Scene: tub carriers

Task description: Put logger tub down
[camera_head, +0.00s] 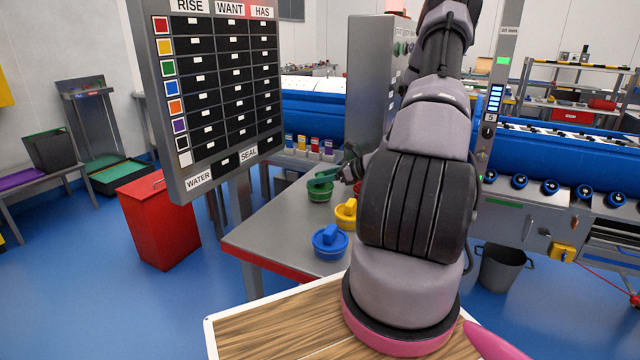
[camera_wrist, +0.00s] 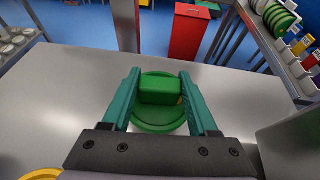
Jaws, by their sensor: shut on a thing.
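My gripper (camera_head: 338,174) has teal fingers and is shut on the raised grip of a green tub (camera_head: 320,191). In the wrist view my gripper (camera_wrist: 159,78) has one finger on each side of the green tub's block-shaped grip (camera_wrist: 160,92). The tub is upright over the grey table; I cannot tell whether its base touches the top. A yellow tub (camera_head: 345,214) and a blue tub (camera_head: 330,242) stand nearer on the table. A yellow edge (camera_wrist: 42,174) shows at lower left in the wrist view. A red item (camera_head: 358,187) is mostly hidden behind my arm.
The grey table (camera_head: 265,232) has bare room left of the tubs. A board (camera_head: 222,85) with coloured squares stands at its left. A rack of coloured items (camera_head: 310,146) is behind. A red bin (camera_head: 158,222) stands on the floor; a wooden top (camera_head: 265,335) is in front.

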